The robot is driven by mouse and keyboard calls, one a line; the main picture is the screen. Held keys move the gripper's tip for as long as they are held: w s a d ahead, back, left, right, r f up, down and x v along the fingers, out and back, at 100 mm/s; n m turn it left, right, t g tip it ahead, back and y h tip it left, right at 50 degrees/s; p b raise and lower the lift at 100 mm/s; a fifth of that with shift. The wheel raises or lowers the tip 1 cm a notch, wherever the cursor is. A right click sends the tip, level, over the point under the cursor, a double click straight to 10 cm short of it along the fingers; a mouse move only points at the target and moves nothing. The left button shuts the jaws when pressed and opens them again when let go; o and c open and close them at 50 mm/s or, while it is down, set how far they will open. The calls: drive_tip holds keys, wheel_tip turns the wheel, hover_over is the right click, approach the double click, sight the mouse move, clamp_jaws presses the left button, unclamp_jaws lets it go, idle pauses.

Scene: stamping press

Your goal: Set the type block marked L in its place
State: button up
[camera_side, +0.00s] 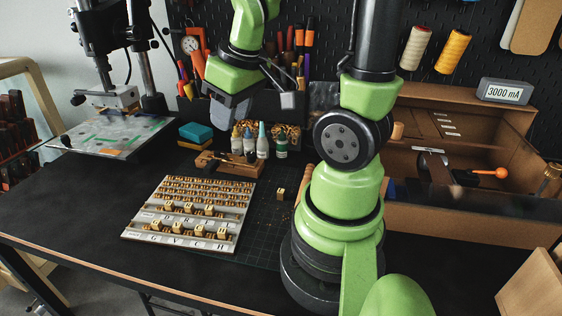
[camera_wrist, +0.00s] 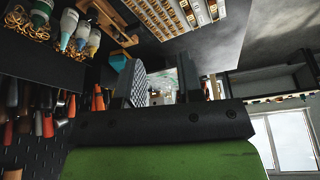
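A single brass-coloured type block (camera_side: 281,193) stands alone on the dark mat, right of the type tray; its letter is too small to read. The light type tray (camera_side: 148,222) holds rows of small brass pieces and larger blocks above printed letter labels. No block marked L can be made out. My gripper (camera_side: 258,107) is raised in the air behind the tray, near the tool wall, far from the lone block. In the wrist view its two fingers (camera_wrist: 175,88) are apart with nothing held between them. The tray also shows at the top of the wrist view (camera_wrist: 180,12).
Small bottles (camera_side: 249,143) and a wooden rack (camera_side: 228,165) stand behind the tray. A teal box (camera_side: 196,131) is nearby. The press (camera_side: 110,97) stands at the back left. A wooden cabinet (camera_side: 450,220) is at the right. The tabletop left of the tray is clear.

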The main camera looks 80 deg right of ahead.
drive_tip(key=s+d+f+g, duration=0.2)
drive_tip(key=d+f, duration=0.3)
drive_tip(key=f, duration=0.1)
drive_tip(key=n+g+y, duration=0.1)
drive_tip(key=n+g, duration=0.1)
hover_over(281, 191)
wheel_tip(281, 191, down, 7)
drive_tip(key=shift+w+f, duration=0.15)
drive_tip(key=shift+f, duration=0.05)
drive_tip(key=shift+s+f, duration=0.2)
drive_tip(key=shift+f, duration=0.3)
wheel_tip(281, 191, down, 7)
drive_tip(key=shift+f, duration=0.2)
clamp_jaws()
drive_tip(key=shift+r, duration=2.1)
